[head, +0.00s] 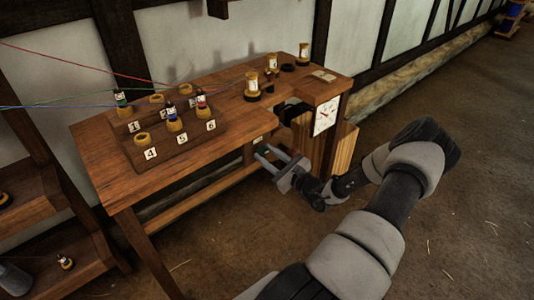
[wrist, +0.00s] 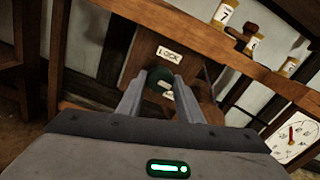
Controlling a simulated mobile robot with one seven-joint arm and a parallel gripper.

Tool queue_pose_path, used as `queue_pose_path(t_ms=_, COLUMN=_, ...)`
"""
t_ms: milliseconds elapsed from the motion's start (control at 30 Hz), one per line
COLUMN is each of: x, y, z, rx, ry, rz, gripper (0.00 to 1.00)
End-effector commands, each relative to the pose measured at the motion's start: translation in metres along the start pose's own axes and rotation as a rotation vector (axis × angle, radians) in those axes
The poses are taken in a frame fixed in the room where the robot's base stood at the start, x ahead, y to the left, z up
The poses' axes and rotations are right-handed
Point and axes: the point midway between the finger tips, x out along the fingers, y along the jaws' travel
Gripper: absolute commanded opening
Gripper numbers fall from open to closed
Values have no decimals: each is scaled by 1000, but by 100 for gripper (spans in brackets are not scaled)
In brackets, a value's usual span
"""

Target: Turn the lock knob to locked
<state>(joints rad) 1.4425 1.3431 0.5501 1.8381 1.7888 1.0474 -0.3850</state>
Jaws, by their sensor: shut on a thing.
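The lock knob (wrist: 159,78) is a dark green round knob on a wooden panel under the bench top, below a white label reading LOCK (wrist: 168,53). A second small label (wrist: 168,96) sits below the knob, partly hidden, and I cannot read it. My gripper (wrist: 164,82) is shut on the knob, with one finger on each side. In the head view my gripper (head: 260,152) reaches the panel under the bench's front edge, and the knob is hidden by the fingers there. The knob's turned position cannot be told.
The wooden bench (head: 100,165) carries a numbered rack (head: 190,150) of spools with coloured threads. More spools (head: 252,88) stand at the back right. A white dial with a red hand (head: 326,116) faces out at the right end. A low shelf (head: 60,255) stands left.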

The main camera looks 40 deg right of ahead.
Motion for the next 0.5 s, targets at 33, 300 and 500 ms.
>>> queue_pose_path(t_ms=33, x=0, y=0, z=2, rx=-45, ry=1, rz=3, gripper=10)
queue_pose_path(t_ms=300, x=0, y=-1, z=1, rx=-303, ry=0, rz=2, gripper=10)
queue_pose_path(t_ms=500, x=0, y=-1, z=1, rx=-493, ry=0, rz=2, gripper=10)
